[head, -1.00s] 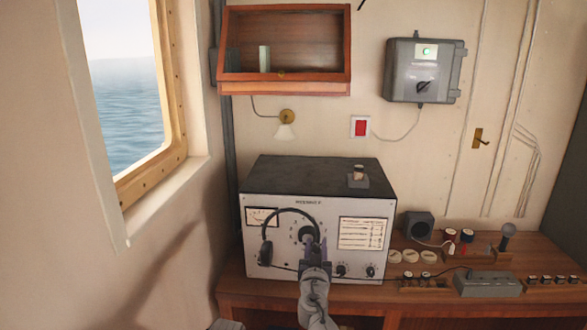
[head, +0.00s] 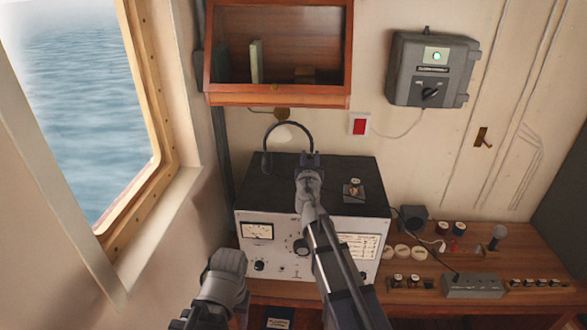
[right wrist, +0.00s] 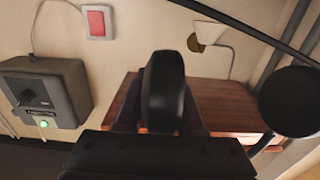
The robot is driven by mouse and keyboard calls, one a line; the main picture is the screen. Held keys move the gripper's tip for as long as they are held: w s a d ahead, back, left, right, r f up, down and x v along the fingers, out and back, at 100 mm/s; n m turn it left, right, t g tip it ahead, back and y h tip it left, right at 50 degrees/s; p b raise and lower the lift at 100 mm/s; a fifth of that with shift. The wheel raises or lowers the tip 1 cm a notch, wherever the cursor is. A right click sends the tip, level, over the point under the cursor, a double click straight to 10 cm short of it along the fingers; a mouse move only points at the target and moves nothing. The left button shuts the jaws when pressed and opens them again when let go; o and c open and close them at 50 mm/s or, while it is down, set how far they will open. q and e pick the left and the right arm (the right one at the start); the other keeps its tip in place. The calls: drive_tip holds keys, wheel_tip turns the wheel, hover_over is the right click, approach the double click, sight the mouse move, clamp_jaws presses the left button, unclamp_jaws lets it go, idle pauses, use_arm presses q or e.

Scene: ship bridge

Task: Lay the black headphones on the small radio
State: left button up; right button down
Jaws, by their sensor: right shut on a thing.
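The black headphones (head: 289,124) are held up over the back of the radio's top, band upward, in the head view. My right gripper (head: 310,160) is shut on one ear cup. The right wrist view shows that cup (right wrist: 163,92) between the jaws and the other cup (right wrist: 290,100) hanging free at the right. The radio (head: 258,246) is a box with a dark top and a pale front with dials. My right arm covers part of its front. My left gripper (head: 226,270) is low in front of the radio; its fingers do not show clearly.
A small block with a knob (head: 354,192) stands on the radio's top at right. A wooden wall cabinet (head: 280,99) hangs above, near the headphones. A wall lamp (head: 283,130) is behind them. A dark speaker box (head: 413,218) and a grey box (head: 472,286) stand right of the radio.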

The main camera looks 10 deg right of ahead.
drive_tip(key=shift+s+a+f, duration=0.1)
drive_tip(key=shift+s+f, duration=0.1)
drive_tip(key=shift+s, duration=0.05)
drive_tip(key=shift+s+f+b, duration=0.1)
drive_tip(key=shift+f+b, duration=0.25)
drive_tip(key=shift+b, duration=0.25)
drive_tip(key=f+b, duration=0.5)
drive_tip(key=shift+w+f, duration=0.1)
drive_tip(key=shift+w, duration=0.15)
drive_tip(key=shift+s+f, duration=0.1)
drive_tip(key=shift+f+b, duration=1.75)
drive_tip(key=shift+b, duration=0.15)
drive_tip(key=shift+f, duration=0.15)
drive_tip(key=c, duration=0.5)
unclamp_jaws()
